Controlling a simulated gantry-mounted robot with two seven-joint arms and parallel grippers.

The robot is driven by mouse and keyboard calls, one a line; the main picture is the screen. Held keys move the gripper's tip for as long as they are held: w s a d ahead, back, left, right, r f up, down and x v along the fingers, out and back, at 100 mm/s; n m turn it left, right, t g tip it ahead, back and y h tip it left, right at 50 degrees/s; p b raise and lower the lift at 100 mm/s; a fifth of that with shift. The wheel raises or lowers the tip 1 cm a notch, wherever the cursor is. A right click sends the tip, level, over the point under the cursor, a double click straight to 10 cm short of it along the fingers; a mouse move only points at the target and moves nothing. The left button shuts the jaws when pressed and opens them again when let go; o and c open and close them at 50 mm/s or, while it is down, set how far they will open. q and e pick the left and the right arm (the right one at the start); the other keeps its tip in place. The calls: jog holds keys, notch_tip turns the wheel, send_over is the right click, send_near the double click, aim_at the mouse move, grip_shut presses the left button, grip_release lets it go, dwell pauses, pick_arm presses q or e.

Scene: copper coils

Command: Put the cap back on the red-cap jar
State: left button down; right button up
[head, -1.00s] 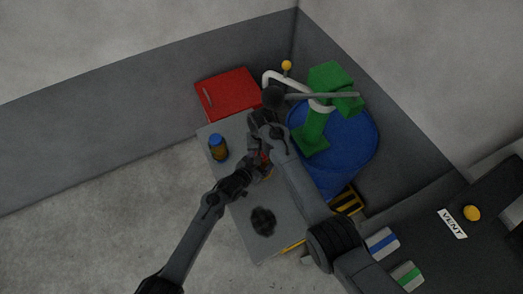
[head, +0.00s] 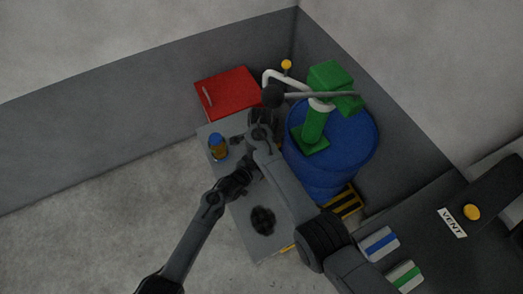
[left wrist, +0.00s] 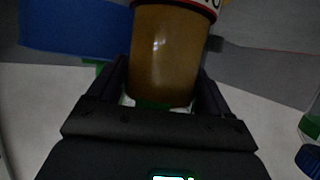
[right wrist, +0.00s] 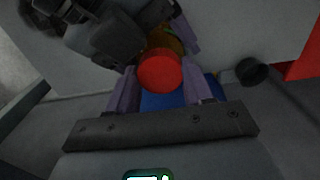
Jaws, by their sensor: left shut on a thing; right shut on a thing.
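An amber jar (left wrist: 162,55) is between the fingers of my left gripper (left wrist: 165,88), which is shut on its body. A red and white band shows at the jar's top edge. In the right wrist view the round red cap (right wrist: 159,71) is between the fingers of my right gripper (right wrist: 160,88), which is shut on it. The amber jar (right wrist: 172,42) shows just behind the cap there; whether the cap is seated on it I cannot tell. In the head view my right arm hides the jar and cap.
A blue-capped amber jar (head: 218,150) stands on the grey table (head: 238,222). A dark round object (head: 263,221) lies nearer the table's front. A red box (head: 228,92) is at the back. A blue drum (head: 355,150) with a green pump (head: 313,128) stands to the right.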

jog(key=o, duration=1.2)
jog(key=shift+c, duration=0.2)
jog(key=shift+r, duration=0.1)
jog(key=shift+r, duration=2.15)
